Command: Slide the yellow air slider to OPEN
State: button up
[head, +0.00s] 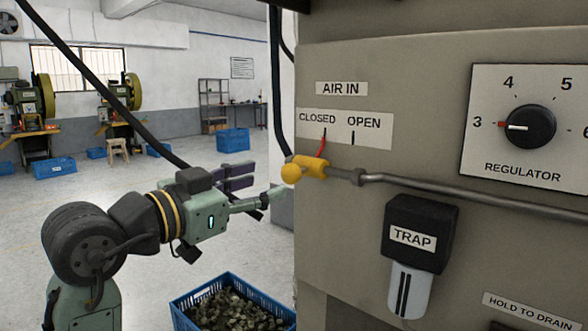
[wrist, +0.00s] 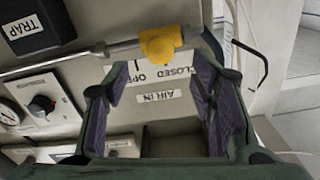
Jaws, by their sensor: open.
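The yellow air slider (head: 308,168) sits on a grey pipe on the front of the beige panel, with a rounded yellow end facing left. Its red pointer (head: 322,143) stands under the CLOSED mark, left of the OPEN mark (head: 364,122). My gripper (head: 264,190) is open and empty, to the left of the slider and slightly lower in the head view. In the wrist view, which is upside down, the slider (wrist: 160,45) appears beyond and between the spread purple-padded fingers of my gripper (wrist: 155,72). I see no contact.
The pipe (head: 440,187) runs right along the panel. Below it hangs the TRAP unit (head: 420,235); the REGULATOR knob (head: 530,127) is at upper right. A blue crate of dark pieces (head: 190,314) stands on the floor below my arm. A black hose hangs left of the panel.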

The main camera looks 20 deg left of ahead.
aim_at(284, 175)
jog(key=p+x, duration=0.2)
jog(key=x, duration=0.6)
grip_shut()
dwell(0.5)
